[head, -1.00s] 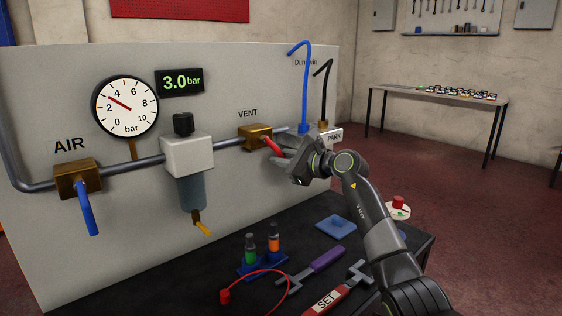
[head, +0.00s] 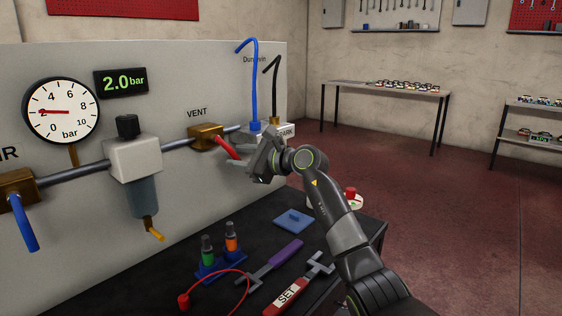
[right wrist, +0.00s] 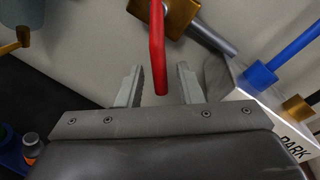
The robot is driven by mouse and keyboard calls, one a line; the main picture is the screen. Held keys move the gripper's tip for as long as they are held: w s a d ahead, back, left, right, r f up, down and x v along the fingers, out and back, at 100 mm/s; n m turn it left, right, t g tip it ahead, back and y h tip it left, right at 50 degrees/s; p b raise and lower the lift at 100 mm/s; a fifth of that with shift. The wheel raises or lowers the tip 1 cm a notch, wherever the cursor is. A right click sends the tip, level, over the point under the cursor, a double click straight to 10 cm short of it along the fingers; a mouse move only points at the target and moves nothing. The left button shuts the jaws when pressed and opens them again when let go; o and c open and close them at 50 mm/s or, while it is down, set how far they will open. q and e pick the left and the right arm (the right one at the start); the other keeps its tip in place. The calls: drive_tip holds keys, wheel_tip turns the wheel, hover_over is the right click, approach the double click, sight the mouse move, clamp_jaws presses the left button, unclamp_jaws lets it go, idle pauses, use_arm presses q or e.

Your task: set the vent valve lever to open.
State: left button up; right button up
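The vent valve (head: 205,137) is a brass block on the panel's pipe, under the word VENT. Its red lever (head: 226,147) slants down and to the right from the block. My right gripper (head: 240,156) is at the lever's free end. In the right wrist view, the red lever (right wrist: 157,45) hangs between the two fingers of my right gripper (right wrist: 159,84), with a visible gap on both sides. The digital display (head: 121,82) reads 2.0 bar, and the dial gauge (head: 61,111) needle points near 2. My left gripper is out of view.
A white PARK block (head: 286,132) with blue and black tubes stands right of the valve. A filter unit (head: 134,160) and the AIR valve's blue lever (head: 25,222) are to the left. Tools and a connector stand (head: 221,265) occupy the dark table below.

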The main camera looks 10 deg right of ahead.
drive_tip(key=b+v, duration=0.1)
drive_tip(key=v, duration=1.4)
drive_tip(key=shift+b, duration=0.3)
drive_tip(key=shift+s+d, duration=0.15)
drive_tip(key=shift+c, duration=0.3)
